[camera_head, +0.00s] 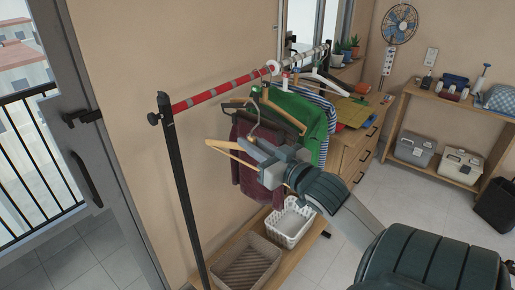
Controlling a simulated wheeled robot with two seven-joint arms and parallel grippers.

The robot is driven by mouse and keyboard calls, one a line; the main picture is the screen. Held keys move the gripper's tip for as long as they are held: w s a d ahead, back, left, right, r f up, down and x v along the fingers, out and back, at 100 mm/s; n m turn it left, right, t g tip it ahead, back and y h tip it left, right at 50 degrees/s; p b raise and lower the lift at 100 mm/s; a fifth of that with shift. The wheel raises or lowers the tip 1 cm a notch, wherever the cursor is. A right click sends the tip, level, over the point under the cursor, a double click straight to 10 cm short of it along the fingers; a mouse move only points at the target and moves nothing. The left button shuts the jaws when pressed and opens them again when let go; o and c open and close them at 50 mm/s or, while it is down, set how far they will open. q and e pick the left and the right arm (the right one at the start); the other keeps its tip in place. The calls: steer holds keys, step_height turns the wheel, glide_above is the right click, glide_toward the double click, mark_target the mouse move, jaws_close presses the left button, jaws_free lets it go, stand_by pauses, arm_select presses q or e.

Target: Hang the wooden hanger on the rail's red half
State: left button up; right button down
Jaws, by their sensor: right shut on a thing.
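The wooden hanger (222,147) is light brown and bare. My right gripper (262,153) is shut on it, and the arm comes in from the lower right. The hanger shows in front of a maroon garment, and its hook seems to stand up below the rail in the picture; I cannot tell its depth from the rail. The rail's red half (205,97) is the near left part, with grey bands. Its far half (303,57) is pale with dark bands. The gripper's fingertips are partly hidden. My left gripper is not in view.
A maroon garment (244,180), a green shirt (312,118) and other hangers hang close by the gripper. A black post (183,190) holds the rail's left end. A white basket (290,222) and a beige bin (246,265) stand on the low shelf. The red half's left stretch is clear.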

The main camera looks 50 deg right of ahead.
steer(key=shift+w+a+b, duration=0.1)
steer(key=shift+w+b, duration=0.6)
steer(key=shift+w, duration=0.65)
steer(key=shift+w+a, duration=0.1)
steer(key=shift+w, duration=1.45)
steer(key=shift+w+a+b, duration=0.2)
steer(key=shift+w+b, duration=0.2)
steer(key=shift+w, duration=1.75)
steer(key=shift+w+a+b, duration=0.15)
steer(key=shift+w+b, duration=0.25)
steer(key=shift+w, duration=1.75)
steer(key=shift+w+a+f+b, duration=0.1)
steer(key=shift+w+f+b, duration=0.35)
steer(key=shift+w, duration=0.25)
steer(key=shift+w+a+f+b, duration=0.1)
steer(key=shift+w+f+b, duration=0.3)
steer(key=shift+w, duration=0.35)
steer(key=shift+w+f+b, duration=0.45)
steer(key=shift+w, duration=0.25)
steer(key=c, duration=1.6)
jaws_free()
steer(key=shift+c, duration=0.2)
